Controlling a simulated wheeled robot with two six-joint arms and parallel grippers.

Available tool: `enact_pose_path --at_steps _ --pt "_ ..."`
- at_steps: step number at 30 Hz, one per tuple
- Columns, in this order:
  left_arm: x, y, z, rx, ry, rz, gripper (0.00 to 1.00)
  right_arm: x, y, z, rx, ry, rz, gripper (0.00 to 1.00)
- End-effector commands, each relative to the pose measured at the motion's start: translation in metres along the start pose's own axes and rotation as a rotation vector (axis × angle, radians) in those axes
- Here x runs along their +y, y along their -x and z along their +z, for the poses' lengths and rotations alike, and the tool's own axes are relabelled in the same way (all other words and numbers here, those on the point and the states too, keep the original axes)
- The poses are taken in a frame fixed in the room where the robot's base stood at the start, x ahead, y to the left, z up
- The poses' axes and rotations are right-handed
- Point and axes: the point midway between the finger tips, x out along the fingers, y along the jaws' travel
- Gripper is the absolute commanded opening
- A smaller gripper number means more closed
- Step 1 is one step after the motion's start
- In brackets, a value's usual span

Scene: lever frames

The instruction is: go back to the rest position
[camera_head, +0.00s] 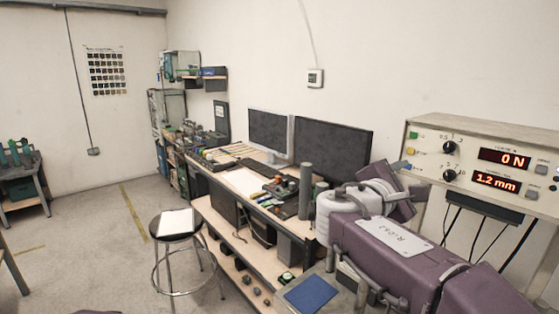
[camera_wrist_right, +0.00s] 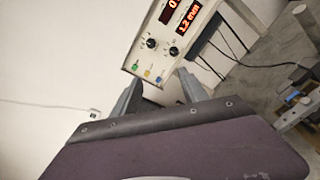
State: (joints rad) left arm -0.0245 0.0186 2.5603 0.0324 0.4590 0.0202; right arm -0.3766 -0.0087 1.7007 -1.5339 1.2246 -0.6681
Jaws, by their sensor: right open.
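My right arm, purple and grey, comes in from the right in the head view, and its gripper (camera_head: 412,176) is raised in front of the instrument box. In the right wrist view the two grey fingers of this gripper (camera_wrist_right: 160,91) stand apart with nothing between them. Beyond them is the pale instrument box (camera_head: 478,165), with knobs, coloured buttons and red displays reading 0 N and 1.2 mm. The box also shows in the wrist view (camera_wrist_right: 160,62). My left gripper is not in view.
A long workbench (camera_head: 243,181) with monitors (camera_head: 333,150) and small items runs along the wall. A black stool (camera_head: 175,238) with papers stands in front of it. A blue book (camera_head: 310,293) lies at the bottom. The floor (camera_head: 90,225) at left is mostly clear.

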Motion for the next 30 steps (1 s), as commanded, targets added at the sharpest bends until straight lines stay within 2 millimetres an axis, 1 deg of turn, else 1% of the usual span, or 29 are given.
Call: enact_pose_path --at_steps 1,5,8,11,14,17,18,20,21,23,24,27,30 --pt "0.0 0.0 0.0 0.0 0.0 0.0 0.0 -0.008 -0.002 -0.008 0.021 -0.005 -0.021 0.52" --pt "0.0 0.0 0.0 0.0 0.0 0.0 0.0 -0.031 -0.006 -0.03 0.086 -0.027 -0.081 0.52" --pt "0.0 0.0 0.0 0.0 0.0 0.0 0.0 -0.055 -0.008 -0.051 0.145 -0.055 -0.146 0.52" --pt "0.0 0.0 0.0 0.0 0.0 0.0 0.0 -0.085 -0.007 -0.075 0.213 -0.096 -0.231 0.52" --pt "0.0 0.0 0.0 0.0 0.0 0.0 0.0 -0.122 -0.002 -0.102 0.286 -0.155 -0.344 0.52" --pt "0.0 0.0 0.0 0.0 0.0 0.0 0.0 -0.17 0.01 -0.133 0.36 -0.247 -0.499 0.52" --pt "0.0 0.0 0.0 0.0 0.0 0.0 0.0 -0.193 0.019 -0.146 0.388 -0.301 -0.582 0.52" --pt "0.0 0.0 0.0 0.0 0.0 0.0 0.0 -0.233 0.037 -0.168 0.422 -0.408 -0.736 0.52" --pt "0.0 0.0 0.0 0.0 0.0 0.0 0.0 -0.261 0.054 -0.182 0.432 -0.499 -0.855 0.52" --pt "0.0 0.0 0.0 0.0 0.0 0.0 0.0 -0.299 0.082 -0.201 0.419 -0.662 -1.045 0.52" --pt "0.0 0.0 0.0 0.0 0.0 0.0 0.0 -0.32 0.101 -0.211 0.388 -0.778 -1.167 0.52" --pt "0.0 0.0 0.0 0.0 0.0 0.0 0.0 -0.356 0.139 -0.228 0.26 -1.051 -1.412 0.52" --pt "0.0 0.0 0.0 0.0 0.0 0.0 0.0 -0.372 0.157 -0.235 0.148 -1.22 -1.534 0.52"
